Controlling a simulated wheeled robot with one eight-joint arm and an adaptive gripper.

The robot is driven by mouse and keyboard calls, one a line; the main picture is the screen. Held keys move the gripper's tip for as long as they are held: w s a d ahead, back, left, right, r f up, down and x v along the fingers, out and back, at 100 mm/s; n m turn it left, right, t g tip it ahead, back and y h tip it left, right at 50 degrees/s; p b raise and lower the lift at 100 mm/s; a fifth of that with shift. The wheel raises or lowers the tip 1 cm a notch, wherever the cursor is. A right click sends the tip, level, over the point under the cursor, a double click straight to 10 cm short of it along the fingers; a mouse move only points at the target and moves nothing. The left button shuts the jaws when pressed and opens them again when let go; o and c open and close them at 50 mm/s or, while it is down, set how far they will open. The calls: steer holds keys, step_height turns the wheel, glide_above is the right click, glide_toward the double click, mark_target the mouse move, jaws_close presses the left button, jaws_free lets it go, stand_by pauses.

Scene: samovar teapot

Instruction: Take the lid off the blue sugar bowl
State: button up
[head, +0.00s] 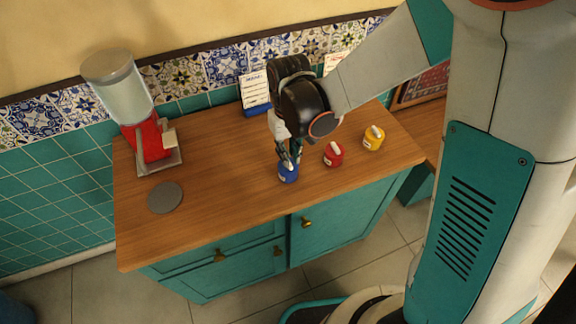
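The small blue sugar bowl (288,173) stands on the wooden counter, left of a red bowl and a yellow bowl. My gripper (289,160) points down directly over the blue bowl, with its fingertips at the bowl's top. The fingers cover the lid, so I cannot tell whether they touch or hold it. The finger gap is too small to read in this view.
A red bowl (333,155) and a yellow bowl (373,138) with pale handles on top stand to the right. A red dispenser (148,141) and a grey disc (165,198) are at the left. A white card (254,89) stands behind my gripper. The front counter is clear.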

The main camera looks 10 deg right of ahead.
mark_target(293, 168)
step_height(293, 168, down, 3)
steer(key=shift+w+a+f+b, duration=0.1)
steer(key=shift+w+f+b, duration=0.05)
steer(key=shift+b, duration=0.4)
jaws_close()
